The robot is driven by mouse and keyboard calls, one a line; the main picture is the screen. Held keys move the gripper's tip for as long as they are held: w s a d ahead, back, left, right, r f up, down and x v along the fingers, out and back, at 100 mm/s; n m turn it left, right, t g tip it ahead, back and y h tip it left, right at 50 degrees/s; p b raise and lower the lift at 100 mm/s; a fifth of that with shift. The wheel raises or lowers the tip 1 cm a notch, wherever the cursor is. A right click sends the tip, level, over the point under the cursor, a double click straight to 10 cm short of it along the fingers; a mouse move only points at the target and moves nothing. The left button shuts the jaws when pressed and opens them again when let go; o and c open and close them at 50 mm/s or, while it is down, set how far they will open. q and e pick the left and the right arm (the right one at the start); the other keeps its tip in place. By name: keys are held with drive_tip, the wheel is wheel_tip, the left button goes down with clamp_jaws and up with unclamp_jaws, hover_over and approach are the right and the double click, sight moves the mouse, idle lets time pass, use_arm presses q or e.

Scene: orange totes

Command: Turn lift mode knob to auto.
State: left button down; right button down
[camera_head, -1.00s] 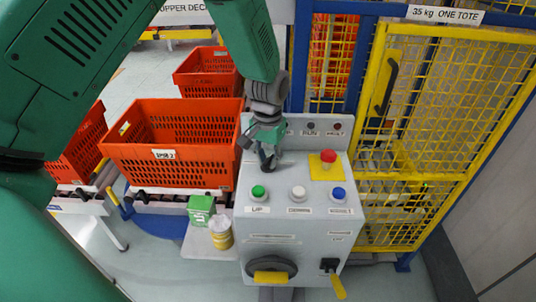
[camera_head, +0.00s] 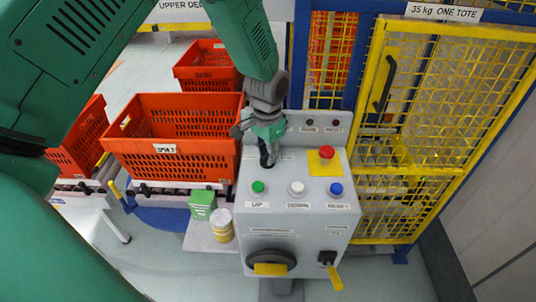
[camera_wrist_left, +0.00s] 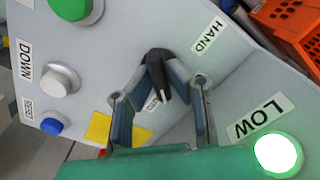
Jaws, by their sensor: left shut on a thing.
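The lift mode knob (camera_wrist_left: 158,68) is a black lever on the sloping grey control panel (camera_head: 300,235). In the left wrist view it sits between a HAND label (camera_wrist_left: 208,36) and a partly hidden label (camera_wrist_left: 151,103) ending in "TO". A pale mark shows at its end nearer that second label; I cannot tell its exact setting. My left gripper (camera_head: 267,162) is at the panel's upper left in the head view. Its two fingers, also in the wrist view (camera_wrist_left: 160,80), close on the knob from both sides. My right gripper is not in view.
Green (camera_head: 258,187), white (camera_head: 296,188) and blue (camera_head: 336,189) buttons lie in front of the gripper. A red emergency button (camera_head: 326,153) stands right. An orange tote (camera_head: 170,160) is left of the panel, a yellow mesh gate (camera_head: 420,110) right. A lit LOW lamp (camera_wrist_left: 277,154) is near the fingers.

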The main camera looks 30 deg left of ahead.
sight(269, 153)
use_arm(q)
drive_tip(key=shift+w, duration=0.15)
drive_tip(key=c, duration=1.6)
unclamp_jaws()
drive_tip(key=shift+o, duration=0.2)
drive_tip(key=shift+r, duration=0.4)
wheel_tip(269, 153, up, 11)
drive_tip(key=shift+w, duration=0.15)
